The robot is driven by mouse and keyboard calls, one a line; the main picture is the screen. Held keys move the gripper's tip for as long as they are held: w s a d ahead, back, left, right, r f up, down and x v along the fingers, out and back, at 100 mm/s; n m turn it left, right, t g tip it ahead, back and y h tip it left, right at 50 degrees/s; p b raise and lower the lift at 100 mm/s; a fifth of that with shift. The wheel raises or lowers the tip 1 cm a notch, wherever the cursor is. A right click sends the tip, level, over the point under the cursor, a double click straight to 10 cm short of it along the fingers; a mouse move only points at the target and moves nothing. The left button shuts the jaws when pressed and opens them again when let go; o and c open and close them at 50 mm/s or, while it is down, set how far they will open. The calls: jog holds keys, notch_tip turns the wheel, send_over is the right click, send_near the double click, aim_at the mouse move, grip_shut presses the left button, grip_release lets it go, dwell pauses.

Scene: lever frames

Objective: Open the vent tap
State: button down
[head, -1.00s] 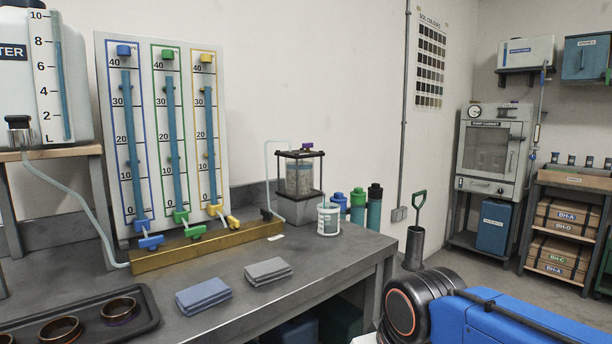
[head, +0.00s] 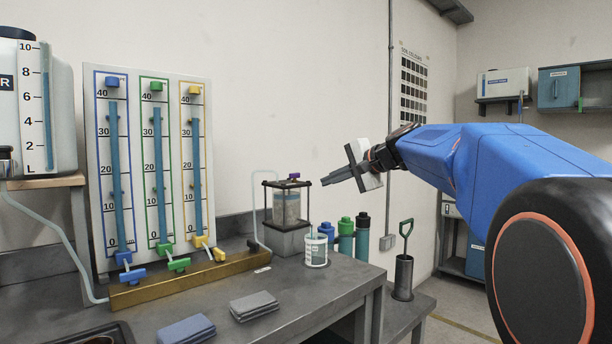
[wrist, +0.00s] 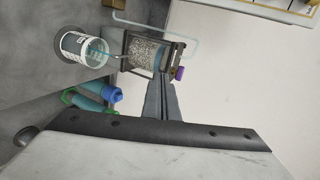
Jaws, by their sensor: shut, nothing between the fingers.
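A small purple tap (head: 294,177) sits on the top plate of a clear sample cell (head: 287,205) on the bench. It looks like the vent tap, but I see no label. The purple tap also shows in the wrist view (wrist: 179,73), just right of my fingertips. My gripper (head: 324,182) is shut and empty. In the head view it is to the right of the cell, at about the tap's height, pointing left. In the wrist view my gripper (wrist: 158,84) overlaps the cell's edge. I cannot tell whether it touches anything.
A white cup (head: 316,250) and several capped bottles (head: 345,235) stand right of the cell. A tube (head: 257,205) loops up beside it. A three-column gauge panel (head: 155,165) with coloured valves stands left. Folded cloths (head: 254,305) lie in front.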

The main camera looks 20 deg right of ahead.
jog(key=w+d+r+m+t, duration=0.1)
jog(key=w+d+r, duration=0.1)
jog(key=d+r, duration=0.1)
send_near(299, 176)
jog(key=x, duration=0.5)
jog(key=shift+w+a+f, duration=0.2)
jog(key=shift+w, duration=0.25)
